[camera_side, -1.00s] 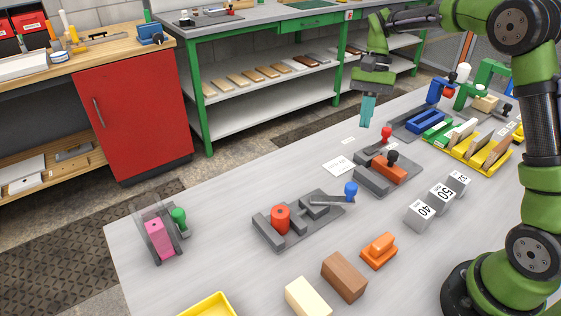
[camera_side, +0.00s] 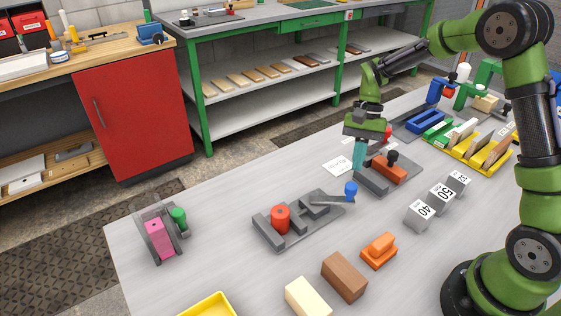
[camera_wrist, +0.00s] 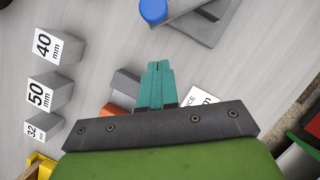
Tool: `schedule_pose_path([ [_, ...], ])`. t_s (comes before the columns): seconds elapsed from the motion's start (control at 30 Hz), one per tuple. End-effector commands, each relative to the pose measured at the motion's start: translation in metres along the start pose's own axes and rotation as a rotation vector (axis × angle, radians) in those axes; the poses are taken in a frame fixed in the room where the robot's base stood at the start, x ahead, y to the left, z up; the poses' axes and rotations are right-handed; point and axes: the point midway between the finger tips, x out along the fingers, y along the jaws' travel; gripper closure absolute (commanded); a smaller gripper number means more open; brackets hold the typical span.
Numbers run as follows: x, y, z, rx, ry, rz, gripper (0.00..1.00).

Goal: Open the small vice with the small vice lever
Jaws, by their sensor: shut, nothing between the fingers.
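A grey fixture with jaw-like blocks (camera_side: 290,232) and a lever ending in a blue knob (camera_side: 351,189) lies mid-table. Another grey fixture (camera_side: 369,184) holds an orange block with a black knob. A third (camera_side: 158,234), at the left, has a pink block and a green knob (camera_side: 179,215). I cannot tell for sure which is the small vice. My gripper (camera_side: 359,170) has teal fingers pointing down, shut and empty, just behind the blue knob and in front of part of the orange-block fixture. In the wrist view the blue knob (camera_wrist: 153,11) lies beyond my fingertips (camera_wrist: 157,66), apart from them.
A red cylinder (camera_side: 280,219) stands in the blue-knob fixture. Marked grey blocks (camera_side: 420,215), an orange piece (camera_side: 379,250) and wooden blocks (camera_side: 344,277) lie at the front. A yellow rack (camera_side: 467,158) stands at the right. The tabletop between the left and middle fixtures is clear.

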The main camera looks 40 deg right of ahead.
Motion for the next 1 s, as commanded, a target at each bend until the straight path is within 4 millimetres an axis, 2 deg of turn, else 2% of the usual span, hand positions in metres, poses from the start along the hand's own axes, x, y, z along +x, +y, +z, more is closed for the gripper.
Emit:
schedule_pose_path([
  [0.03, 0.001, -0.001, 0.011, -0.005, 0.002, -0.002, 1.00],
  [0.1, 0.004, -0.001, 0.020, -0.005, 0.001, -0.003, 1.00],
  [0.3, 0.010, -0.001, 0.034, -0.003, 0.002, -0.003, 1.00],
  [1.0, 0.012, 0.002, 0.040, 0.048, 0.001, -0.022, 1.00],
])
